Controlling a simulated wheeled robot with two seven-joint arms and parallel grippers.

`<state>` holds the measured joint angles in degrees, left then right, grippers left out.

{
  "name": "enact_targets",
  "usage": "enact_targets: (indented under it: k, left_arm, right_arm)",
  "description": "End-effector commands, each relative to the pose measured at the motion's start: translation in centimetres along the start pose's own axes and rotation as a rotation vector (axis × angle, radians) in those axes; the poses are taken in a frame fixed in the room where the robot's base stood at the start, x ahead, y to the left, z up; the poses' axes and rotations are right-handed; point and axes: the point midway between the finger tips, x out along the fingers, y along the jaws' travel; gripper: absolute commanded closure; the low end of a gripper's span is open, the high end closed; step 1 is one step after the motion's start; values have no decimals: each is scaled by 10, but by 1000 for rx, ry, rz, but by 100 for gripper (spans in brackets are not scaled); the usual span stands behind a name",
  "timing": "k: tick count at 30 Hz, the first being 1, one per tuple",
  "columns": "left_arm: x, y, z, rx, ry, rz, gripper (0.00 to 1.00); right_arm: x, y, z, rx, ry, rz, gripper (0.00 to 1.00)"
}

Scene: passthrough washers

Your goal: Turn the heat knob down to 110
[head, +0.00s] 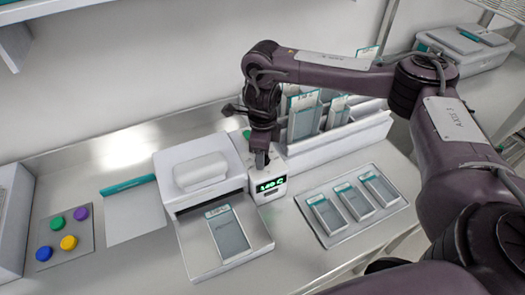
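A small white control box (269,193) stands at the right side of a white machine (202,170). Its green lit display (270,185) seems to read 140 C, though the digits are small. My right arm reaches in from the right, and its gripper (262,161) points down at the top of this box. The heat knob cannot be made out and seems hidden by the gripper. I cannot tell whether the fingers touch or grip it. My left gripper is not in view.
A white rack (340,146) of upright packets stands close behind and right of the box. A tray (334,236) with three packets lies to the right. A packet (229,237) lies on the machine's front plate. A panel of coloured buttons (64,257) is at left.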

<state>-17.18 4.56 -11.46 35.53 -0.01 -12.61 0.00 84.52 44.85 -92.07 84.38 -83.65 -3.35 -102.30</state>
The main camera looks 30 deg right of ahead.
Motion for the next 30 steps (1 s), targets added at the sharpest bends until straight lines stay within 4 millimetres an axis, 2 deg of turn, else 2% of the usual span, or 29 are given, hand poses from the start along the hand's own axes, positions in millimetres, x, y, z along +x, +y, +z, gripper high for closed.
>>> enact_targets:
  k: [7,10,21,26,30]
  left_arm:
    - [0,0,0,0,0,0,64]
    - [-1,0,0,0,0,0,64]
    - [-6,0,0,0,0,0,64]
    - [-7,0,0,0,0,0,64]
    - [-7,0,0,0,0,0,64]
  right_arm:
    - [0,0,0,0,0,1,44]
    - [-6,0,0,-1,0,-1,44]
    - [-60,-1,0,-1,-1,-4,44]
    - [-74,0,0,0,-1,-1,44]
    - [-78,0,0,0,1,0,44]
